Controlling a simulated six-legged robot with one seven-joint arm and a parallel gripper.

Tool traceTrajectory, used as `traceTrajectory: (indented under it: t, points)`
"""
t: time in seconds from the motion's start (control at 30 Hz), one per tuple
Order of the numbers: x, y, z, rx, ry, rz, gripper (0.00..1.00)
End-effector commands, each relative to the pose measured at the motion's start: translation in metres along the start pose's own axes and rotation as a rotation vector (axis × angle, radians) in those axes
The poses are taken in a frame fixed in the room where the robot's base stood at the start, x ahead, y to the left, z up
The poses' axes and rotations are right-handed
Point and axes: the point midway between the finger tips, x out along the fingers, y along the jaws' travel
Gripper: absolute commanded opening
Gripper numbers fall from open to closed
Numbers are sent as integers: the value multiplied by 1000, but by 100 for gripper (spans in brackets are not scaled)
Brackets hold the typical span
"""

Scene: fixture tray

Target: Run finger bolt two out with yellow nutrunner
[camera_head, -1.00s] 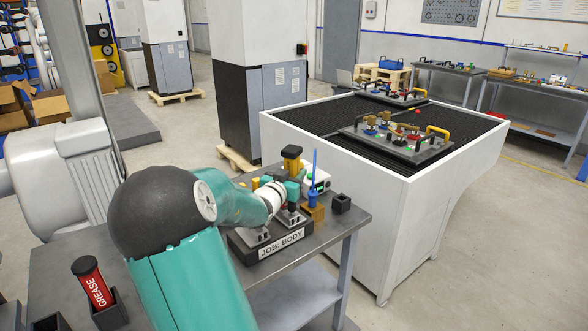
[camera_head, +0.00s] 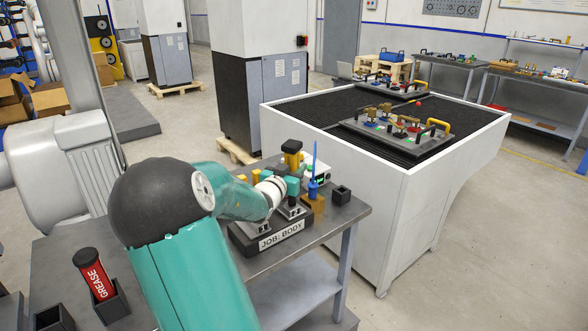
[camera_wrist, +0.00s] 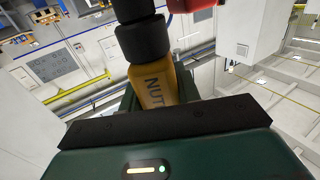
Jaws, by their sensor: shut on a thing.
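The yellow nutrunner (camera_wrist: 153,86) stands out of my gripper in the wrist view, its yellow body lettered "NUT" below black collars. In the head view its yellow and black top (camera_head: 291,150) rises above the bench. My gripper (camera_head: 292,187) is shut on it, at the JOB: BODY fixture (camera_head: 280,240); the wrist view shows its dark green body below the tool. The nutrunner's lower end is hidden. A fixture tray (camera_head: 385,147) with coloured parts and a yellow handle lies on the black-topped white table. I cannot tell which part is finger bolt two.
A blue tool (camera_head: 314,188) in a brown holder, a white box with a green display (camera_head: 318,175) and a black cup (camera_head: 341,194) crowd the bench's right end. A red grease tube (camera_head: 93,272) stands at left. A second tray (camera_head: 390,86) lies farther back.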

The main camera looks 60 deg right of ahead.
Motion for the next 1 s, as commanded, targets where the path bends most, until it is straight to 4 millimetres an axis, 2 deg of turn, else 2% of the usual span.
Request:
traceTrajectory:
  t: [1.0]
  points:
    - [0, 0, 5, 1, 2, 0, 5]
